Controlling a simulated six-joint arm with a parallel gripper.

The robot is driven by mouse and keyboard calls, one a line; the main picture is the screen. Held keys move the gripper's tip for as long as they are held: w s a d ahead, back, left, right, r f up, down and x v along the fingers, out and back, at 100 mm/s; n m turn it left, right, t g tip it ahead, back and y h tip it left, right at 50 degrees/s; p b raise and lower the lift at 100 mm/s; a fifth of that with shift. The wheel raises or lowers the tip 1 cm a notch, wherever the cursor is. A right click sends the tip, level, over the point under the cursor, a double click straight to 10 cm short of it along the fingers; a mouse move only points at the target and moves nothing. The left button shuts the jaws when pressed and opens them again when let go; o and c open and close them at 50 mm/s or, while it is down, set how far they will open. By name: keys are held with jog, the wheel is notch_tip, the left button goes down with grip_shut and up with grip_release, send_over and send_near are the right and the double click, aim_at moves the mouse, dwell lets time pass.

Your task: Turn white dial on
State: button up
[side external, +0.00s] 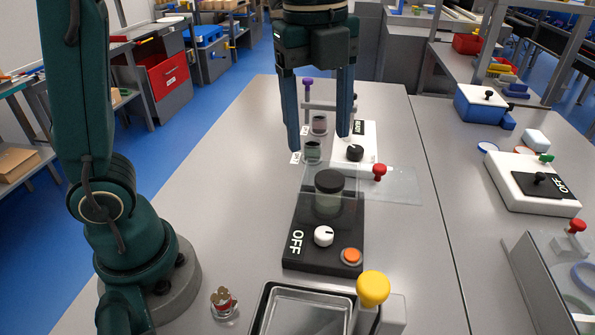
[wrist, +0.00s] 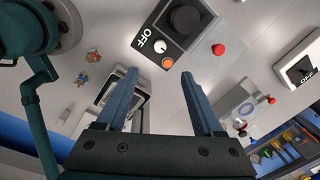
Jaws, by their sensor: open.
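The white dial (side external: 323,236) sits on the near end of a black panel (side external: 300,262) that carries the word OFF beside it. A dark round cylinder (side external: 329,188) stands on the same panel behind the dial, and an orange button (side external: 351,256) is to its right. In the wrist view the white dial (wrist: 159,46) is beyond my fingertips, near the top. My gripper (side external: 318,143) is open and empty, high above the table and farther back than the dial. Its two blue fingers also show in the wrist view (wrist: 159,75), apart from the dial.
A clear sheet with a red knob (side external: 379,171) lies over the panel's far part. A metal tray (side external: 305,312) and a yellow knob (side external: 373,288) are in front. A white panel with a black dial (side external: 355,152) is behind. Table to the left is mostly clear.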

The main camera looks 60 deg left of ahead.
aim_at(324, 231)
jog(key=f+m, duration=0.1)
jog(key=f, duration=0.5)
jog(key=w+f+m, duration=0.1)
jog(key=f, duration=0.5)
jog(key=d+f+m, duration=0.1)
jog(key=f, duration=0.5)
jog(key=shift+w+f+m+g, duration=0.25)
jog(key=shift+f+m+g, duration=0.05)
jog(key=shift+g, duration=0.1)
jog(key=shift+c, duration=0.3)
grip_shut()
